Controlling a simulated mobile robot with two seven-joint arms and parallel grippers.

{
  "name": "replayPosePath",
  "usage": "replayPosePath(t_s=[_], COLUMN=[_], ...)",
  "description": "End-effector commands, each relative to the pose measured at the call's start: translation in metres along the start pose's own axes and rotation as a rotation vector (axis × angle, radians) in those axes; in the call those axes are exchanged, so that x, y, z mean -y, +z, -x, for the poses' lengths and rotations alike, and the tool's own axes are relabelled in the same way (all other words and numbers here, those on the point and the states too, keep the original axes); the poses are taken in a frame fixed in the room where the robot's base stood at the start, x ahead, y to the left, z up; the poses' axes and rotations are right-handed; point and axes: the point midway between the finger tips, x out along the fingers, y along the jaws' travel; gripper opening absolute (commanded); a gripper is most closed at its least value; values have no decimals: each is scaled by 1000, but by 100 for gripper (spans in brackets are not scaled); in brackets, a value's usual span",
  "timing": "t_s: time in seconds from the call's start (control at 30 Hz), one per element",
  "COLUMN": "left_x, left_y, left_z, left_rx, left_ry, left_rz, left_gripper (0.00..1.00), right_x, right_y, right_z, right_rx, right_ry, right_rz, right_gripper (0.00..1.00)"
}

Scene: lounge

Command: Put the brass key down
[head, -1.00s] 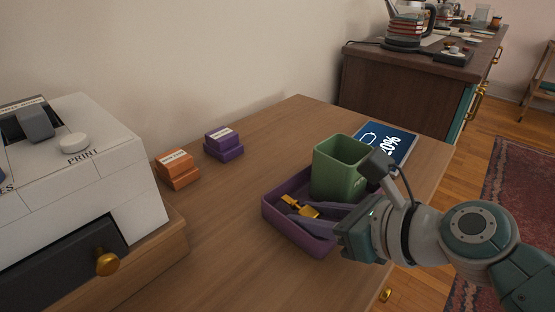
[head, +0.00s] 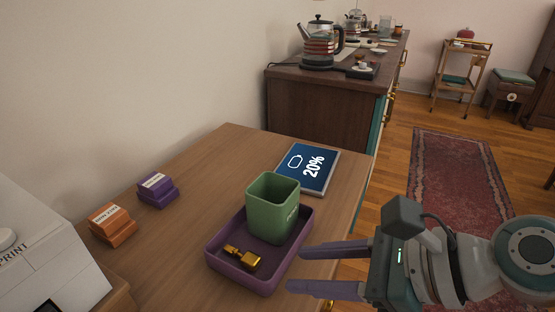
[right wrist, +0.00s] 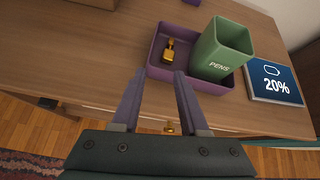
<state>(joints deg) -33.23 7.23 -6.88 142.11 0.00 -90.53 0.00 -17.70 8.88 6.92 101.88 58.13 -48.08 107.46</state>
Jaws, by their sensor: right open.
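The brass key (head: 242,257) lies in the purple tray (head: 264,286), near its front left part. It also shows in the right wrist view (right wrist: 169,50), inside the tray (right wrist: 186,81) and left of the green pens cup. My right gripper (head: 294,269) is open and empty, to the right of the tray and apart from the key. In the right wrist view, its two fingers (right wrist: 156,88) are spread, with the tray beyond their tips. My left gripper is not in view.
The green pens cup (head: 271,207) stands in the tray. A tablet reading 20% (head: 307,168) lies behind it. Purple (head: 157,190) and orange (head: 113,224) boxes sit at the left, near a white printer (head: 45,255). The wooden table (head: 200,215) is clear between boxes and tray.

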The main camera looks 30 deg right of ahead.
Motion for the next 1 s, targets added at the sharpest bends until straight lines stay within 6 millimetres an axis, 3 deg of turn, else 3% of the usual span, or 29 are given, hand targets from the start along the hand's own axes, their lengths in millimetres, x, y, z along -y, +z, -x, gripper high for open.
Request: replayPosePath(t_s=[0.23,0.4,0.5,0.7,1.0], left_x=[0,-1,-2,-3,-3], left_y=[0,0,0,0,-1], left_z=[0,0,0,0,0], left_rx=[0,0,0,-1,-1], left_ry=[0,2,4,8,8], left_rz=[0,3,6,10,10], left_gripper=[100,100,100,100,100], right_x=[-64,-77,-76,-72,-71], right_y=[-16,-31,-35,-38,-37], right_z=[31,72,95,118,120], right_rx=[-187,-284,-317,-335,-336], right_ry=[289,573,728,902,915], right_rz=[1155,1904,2184,2419,2435], right_gripper=[44,44,44,44,44])
